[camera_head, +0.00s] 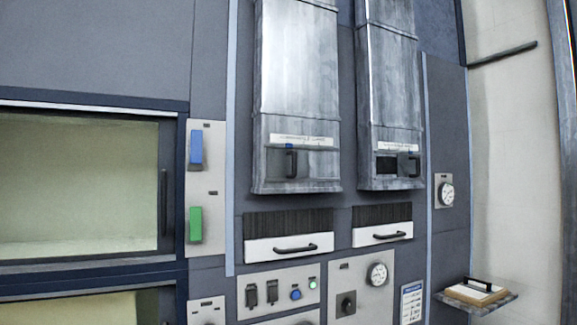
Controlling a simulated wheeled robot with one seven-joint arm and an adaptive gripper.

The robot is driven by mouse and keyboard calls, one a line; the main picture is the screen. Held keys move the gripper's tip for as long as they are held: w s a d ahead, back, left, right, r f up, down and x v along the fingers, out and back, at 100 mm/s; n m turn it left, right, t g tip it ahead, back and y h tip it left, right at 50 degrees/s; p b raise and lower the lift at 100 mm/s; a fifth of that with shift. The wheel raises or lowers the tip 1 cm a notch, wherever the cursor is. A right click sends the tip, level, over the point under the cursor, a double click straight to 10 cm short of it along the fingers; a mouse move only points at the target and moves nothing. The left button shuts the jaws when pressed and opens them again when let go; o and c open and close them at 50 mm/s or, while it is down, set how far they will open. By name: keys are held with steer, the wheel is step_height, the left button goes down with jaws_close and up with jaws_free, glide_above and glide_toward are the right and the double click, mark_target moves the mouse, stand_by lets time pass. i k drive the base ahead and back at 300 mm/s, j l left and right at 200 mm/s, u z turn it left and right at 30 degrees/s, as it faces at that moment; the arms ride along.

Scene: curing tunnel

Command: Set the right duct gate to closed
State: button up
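The right duct (390,90) is a grey metal column on the panel wall, right of the middle of the head view. Its gate (404,166) is a small grey plate with a dark handle (413,166), sitting toward the right of its slot. A dark opening (386,165) shows to the left of the plate. A white label strip (391,147) is above it, too small to read. The left duct (297,60) has a similar gate with a dark upright handle (291,164) and a small blue mark above it. My gripper is not in view.
Below the ducts are two white-fronted drawers (262,250) with dark handles. Lower panels carry switches, a knob (346,304) and gauges (377,274). A glass-windowed door (75,185) is at left. A small shelf (494,305) with a clipboard juts out at lower right.

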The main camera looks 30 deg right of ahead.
mark_target(408, 165)
steer(key=z, duration=1.4)
